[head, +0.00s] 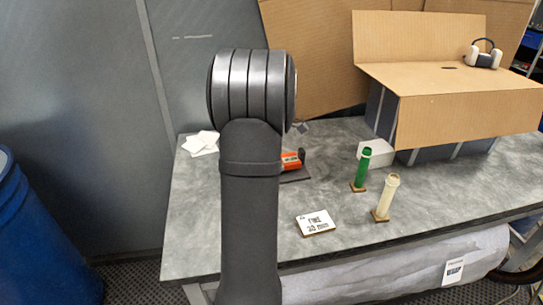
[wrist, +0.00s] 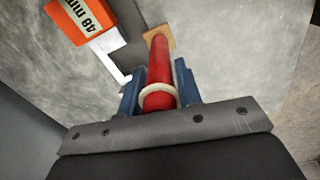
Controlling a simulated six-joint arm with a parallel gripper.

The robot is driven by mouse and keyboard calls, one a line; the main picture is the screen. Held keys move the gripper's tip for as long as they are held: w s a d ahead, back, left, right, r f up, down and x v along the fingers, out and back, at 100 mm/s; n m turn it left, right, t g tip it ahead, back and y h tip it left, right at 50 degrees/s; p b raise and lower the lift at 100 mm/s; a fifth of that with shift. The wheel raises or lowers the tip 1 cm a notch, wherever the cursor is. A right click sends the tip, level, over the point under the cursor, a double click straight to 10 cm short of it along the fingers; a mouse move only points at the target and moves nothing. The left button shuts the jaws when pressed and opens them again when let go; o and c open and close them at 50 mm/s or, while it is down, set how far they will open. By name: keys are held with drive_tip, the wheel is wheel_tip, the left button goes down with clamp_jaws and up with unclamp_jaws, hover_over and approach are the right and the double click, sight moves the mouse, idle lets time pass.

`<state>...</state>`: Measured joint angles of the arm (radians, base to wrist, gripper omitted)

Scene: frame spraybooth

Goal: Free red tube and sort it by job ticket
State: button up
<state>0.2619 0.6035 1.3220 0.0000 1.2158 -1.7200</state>
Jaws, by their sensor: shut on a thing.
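The red tube (wrist: 160,62) shows in the wrist view, with a pale ring at its near end and a small tan square base (wrist: 160,36) at its far end. My gripper (wrist: 158,92) has its blue fingers on both sides of the tube near the ring and is shut on it. In the head view my own arm hides the gripper and the red tube. The job ticket, a white card with black print (head: 315,222), lies on the table in front; its print is too small to read.
A green tube (head: 362,168) and a cream tube (head: 386,197) stand upright on the grey table (head: 260,245). A cardboard box (head: 455,112) stands behind right. White papers (head: 200,142) lie left.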

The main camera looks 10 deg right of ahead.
drive_tip(key=shift+r, duration=0.1)
drive_tip(key=shift+r, duration=3.4)
drive_tip(key=shift+a+r+m, duration=0.15)
drive_tip(key=shift+a+m, duration=0.3)
drive_tip(key=shift+m, duration=0.05)
drive_tip(key=s+a+r+m, duration=0.1)
drive_tip(key=a+r+m, duration=0.1)
drive_tip(key=a+m, duration=0.5)
drive_tip(key=s+a+r+m, duration=0.1)
drive_tip(key=a+r+m, duration=0.1)
drive_tip(key=a+m, duration=0.5)
drive_tip(key=shift+m, duration=0.9)
